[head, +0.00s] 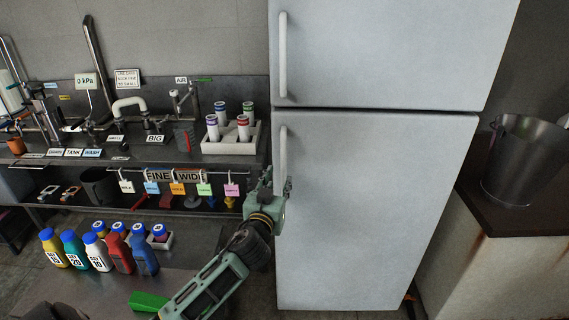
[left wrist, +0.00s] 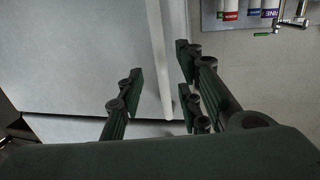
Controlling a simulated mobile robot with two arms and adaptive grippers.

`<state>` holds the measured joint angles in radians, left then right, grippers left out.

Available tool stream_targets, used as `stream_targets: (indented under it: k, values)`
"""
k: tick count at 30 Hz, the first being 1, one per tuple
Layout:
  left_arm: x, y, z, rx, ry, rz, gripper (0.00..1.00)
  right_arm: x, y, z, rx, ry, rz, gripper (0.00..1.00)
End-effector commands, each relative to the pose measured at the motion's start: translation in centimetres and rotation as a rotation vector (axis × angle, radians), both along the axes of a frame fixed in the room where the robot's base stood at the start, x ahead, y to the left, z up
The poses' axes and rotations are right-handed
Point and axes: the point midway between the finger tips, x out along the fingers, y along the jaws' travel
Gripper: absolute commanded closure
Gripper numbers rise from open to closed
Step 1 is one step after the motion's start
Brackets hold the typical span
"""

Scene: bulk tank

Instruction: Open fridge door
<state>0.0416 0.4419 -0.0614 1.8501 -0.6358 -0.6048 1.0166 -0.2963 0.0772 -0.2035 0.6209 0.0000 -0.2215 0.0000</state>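The white fridge (head: 375,205) stands in the middle of the head view. Its upper door (head: 390,50) and lower door (head: 370,220) are both closed, each with a vertical handle near the left edge. My left gripper (head: 277,182) is at the lower part of the lower door handle (head: 283,145). In the left wrist view the gripper (left wrist: 160,78) is open, with one finger on each side of the pale handle bar (left wrist: 158,50). Neither finger visibly presses on it. I cannot tell how deep the bar sits between them. My right gripper is not in view.
A dark workbench (head: 165,155) with a tube rack (head: 232,142) and hanging tags stands left of the fridge. Several colored bottles (head: 120,255) stand lower left. A counter with a metal bucket (head: 522,160) is on the right, close to the fridge's side.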

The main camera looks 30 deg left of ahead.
Motion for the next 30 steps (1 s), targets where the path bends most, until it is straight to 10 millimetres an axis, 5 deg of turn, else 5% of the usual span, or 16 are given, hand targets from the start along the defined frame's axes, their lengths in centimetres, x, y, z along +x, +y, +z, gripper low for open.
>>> stream_targets:
  k: [4, 18, 30]
  values:
    - [0.6, 0.2, 2.0, -0.003, -0.041, 0.003, 0.67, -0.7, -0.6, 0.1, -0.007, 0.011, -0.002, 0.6]
    - [6.5, 2.4, 1.9, -0.002, -0.037, 0.002, 0.67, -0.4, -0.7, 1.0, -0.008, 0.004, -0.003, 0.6]
    - [7.3, 2.6, 1.8, -0.004, -0.036, 0.001, 0.67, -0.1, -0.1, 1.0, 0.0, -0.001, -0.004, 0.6]
